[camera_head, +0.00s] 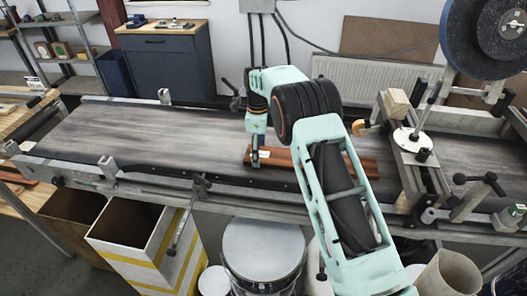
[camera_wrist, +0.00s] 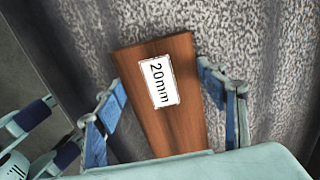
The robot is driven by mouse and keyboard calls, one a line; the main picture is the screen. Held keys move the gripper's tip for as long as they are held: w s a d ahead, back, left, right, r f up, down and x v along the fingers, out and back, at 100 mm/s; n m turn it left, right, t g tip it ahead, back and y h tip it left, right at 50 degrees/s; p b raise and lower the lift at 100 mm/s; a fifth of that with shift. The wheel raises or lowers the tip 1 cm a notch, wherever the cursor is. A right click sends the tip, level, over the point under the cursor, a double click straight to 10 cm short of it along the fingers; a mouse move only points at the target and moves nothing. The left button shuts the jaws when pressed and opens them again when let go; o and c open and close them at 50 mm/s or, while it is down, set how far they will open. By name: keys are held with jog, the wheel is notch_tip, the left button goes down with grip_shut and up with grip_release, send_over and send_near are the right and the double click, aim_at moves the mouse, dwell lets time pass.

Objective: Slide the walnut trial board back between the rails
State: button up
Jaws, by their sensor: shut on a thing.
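The walnut trial board (camera_head: 285,158) is a long reddish-brown plank lying flat on the conveyor belt (camera_head: 150,135), roughly along its length. My arm hides its middle. In the wrist view the board (camera_wrist: 170,115) carries a white "20mm" label (camera_wrist: 163,81). My gripper (camera_head: 257,158) is at the board's left end, pointing down.
A clamp-like machine frame (camera_head: 415,150) with a wood block (camera_head: 396,103) and a handle spans the belt on the right. A dark wheel (camera_head: 490,35) hangs above it. The belt left of the board is clear. Bins (camera_head: 140,235) and a lidded drum (camera_head: 262,250) stand below.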

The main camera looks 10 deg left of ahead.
aim_at(236, 156)
jog(key=shift+a+p, duration=0.85)
jog(key=shift+a, duration=3.35)
jog(key=o, duration=1.3)
jog(key=shift+o, duration=0.2)
notch_tip(236, 156, up, 12)
